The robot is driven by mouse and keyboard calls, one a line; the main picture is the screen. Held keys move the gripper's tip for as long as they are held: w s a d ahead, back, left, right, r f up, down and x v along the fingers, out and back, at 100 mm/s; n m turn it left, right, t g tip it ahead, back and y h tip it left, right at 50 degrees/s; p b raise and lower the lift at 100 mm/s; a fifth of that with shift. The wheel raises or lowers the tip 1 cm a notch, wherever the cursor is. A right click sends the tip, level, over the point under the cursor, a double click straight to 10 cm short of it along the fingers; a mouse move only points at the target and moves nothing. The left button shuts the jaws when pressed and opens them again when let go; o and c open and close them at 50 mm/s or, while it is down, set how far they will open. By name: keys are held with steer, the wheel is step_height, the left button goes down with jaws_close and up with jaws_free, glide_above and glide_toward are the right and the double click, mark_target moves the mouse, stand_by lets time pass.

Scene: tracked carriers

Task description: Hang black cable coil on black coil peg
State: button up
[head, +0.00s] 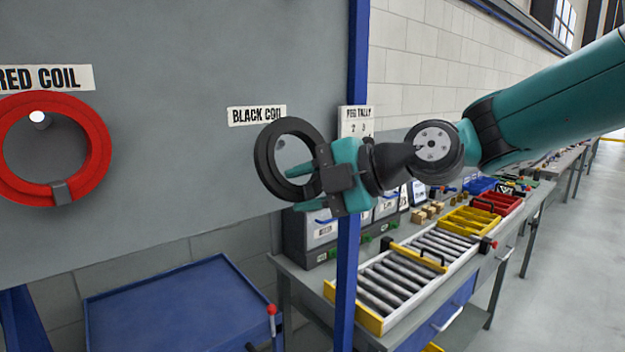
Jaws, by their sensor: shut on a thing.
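The black cable coil (264,161) is a black ring in front of the grey panel, just below the BLACK COIL label (256,115). My gripper (304,188) is shut on the coil's right side, with its teal fingers pointing left. Part of the coil is hidden behind the fingers. A small pale spot shows through the ring's opening and may be the tip of the black coil peg (281,143). I cannot tell whether the coil is around the peg or in front of it.
A red coil (95,165) hangs on its peg at the left of the panel (180,130). A blue post (348,270) stands behind my gripper. A blue cart (180,300) is below. A workbench with a roller conveyor (400,280), boxes and yellow and red trays runs right.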

steer(key=shift+w+a+p, duration=0.65)
steer(key=shift+w+p, duration=0.2)
steer(key=shift+w, duration=0.05)
steer(key=shift+w+a+p, duration=0.6)
steer(key=shift+w+p, duration=0.25)
steer(key=shift+w+a+f+b, duration=0.3)
steer(key=shift+w+f+b, duration=0.3)
steer(key=shift+b, duration=0.8)
steer(key=shift+f, duration=0.1)
steer(key=o, duration=1.1)
